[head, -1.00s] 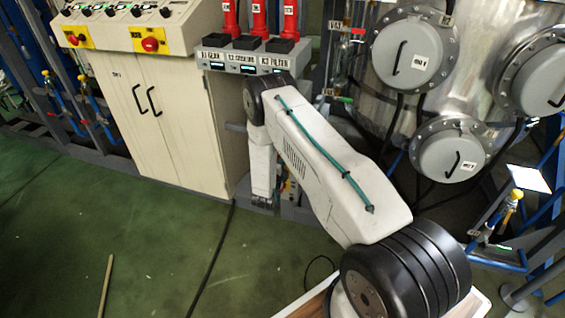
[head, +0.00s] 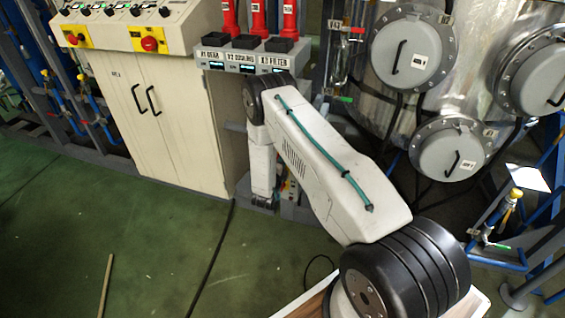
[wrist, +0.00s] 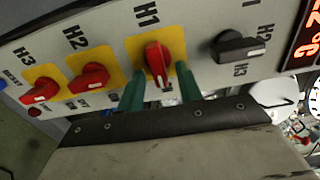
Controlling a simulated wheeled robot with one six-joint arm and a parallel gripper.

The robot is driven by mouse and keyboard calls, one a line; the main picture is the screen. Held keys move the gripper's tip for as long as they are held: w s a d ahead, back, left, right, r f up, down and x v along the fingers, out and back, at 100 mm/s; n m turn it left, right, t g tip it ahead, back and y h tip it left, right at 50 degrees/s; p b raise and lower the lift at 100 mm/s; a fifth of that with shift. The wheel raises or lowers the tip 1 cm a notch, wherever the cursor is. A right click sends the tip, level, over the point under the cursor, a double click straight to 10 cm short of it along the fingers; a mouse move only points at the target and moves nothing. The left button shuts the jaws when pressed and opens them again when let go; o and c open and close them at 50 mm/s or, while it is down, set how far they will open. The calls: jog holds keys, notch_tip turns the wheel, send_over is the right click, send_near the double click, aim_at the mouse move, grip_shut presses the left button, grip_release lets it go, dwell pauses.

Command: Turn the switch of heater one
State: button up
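In the wrist view, the heater one switch (wrist: 157,57) is a red knob on a yellow plate under the label H1. My gripper (wrist: 159,74) is open, with one green finger on each side of the lower part of this knob. Gaps show between the fingers and the knob, and I cannot tell whether either finger touches it. The knob's pointer line runs roughly along the direction of the fingers.
In the wrist view, the similar red H2 switch (wrist: 89,78) and H3 switch (wrist: 41,91) sit to the left. A black knob (wrist: 238,46) and a red digital display (wrist: 305,40) are to the right.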

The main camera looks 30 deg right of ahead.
jog(key=v, duration=0.7)
jog(key=shift+s+a, duration=0.3)
